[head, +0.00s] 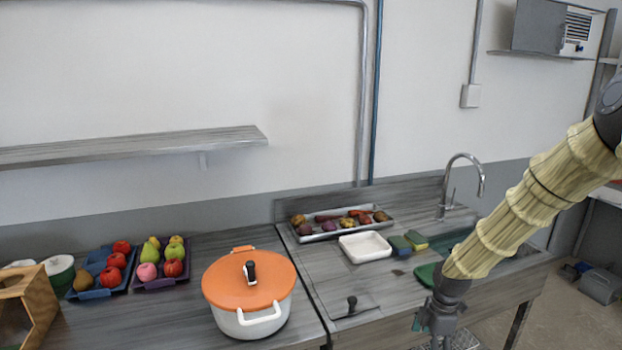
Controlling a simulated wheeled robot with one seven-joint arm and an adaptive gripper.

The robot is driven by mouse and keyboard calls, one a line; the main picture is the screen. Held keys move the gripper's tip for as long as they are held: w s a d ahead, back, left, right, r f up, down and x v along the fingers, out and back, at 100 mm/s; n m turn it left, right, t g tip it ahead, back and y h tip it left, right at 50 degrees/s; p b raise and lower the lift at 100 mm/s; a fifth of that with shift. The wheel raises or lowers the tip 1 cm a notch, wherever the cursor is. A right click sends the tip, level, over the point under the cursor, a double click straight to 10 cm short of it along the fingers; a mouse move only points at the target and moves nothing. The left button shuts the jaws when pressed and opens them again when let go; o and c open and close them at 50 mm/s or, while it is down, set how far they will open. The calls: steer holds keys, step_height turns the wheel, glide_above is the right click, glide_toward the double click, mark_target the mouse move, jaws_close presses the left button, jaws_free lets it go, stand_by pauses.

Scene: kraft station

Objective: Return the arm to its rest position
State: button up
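My arm (520,215) reaches in from the right edge in a pale ribbed sleeve and slants down to the left. My gripper (434,335) hangs at the bottom of the picture, in front of the sink counter's front edge. Its fingertips are at or below the frame's lower edge, so I cannot see whether they are apart or together. No held object shows.
A white pot with an orange lid (249,285) stands on the left counter. Fruit trays (160,284) are further left. A vegetable tray (318,237), a white dish (365,258) and a faucet (480,185) are on the sink counter. A wall shelf (130,150) hangs upper left.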

steer(key=s+a+f+m, duration=0.45)
steer(key=s+f, duration=0.45)
steer(key=f, duration=0.3)
steer(key=s+a+f+m, duration=0.1)
steer(key=s+f+m, duration=0.3)
steer(key=s, duration=0.5)
steer(key=s+a+f+m, duration=0.1)
steer(key=s+f+m, duration=0.3)
steer(key=s, duration=0.6)
steer(key=s+a+f+m+h+b, duration=0.1)
steer(key=s+f+m, duration=0.3)
steer(key=s, duration=0.6)
steer(key=shift+f+m, duration=0.3)
steer(key=shift+m, duration=0.55)
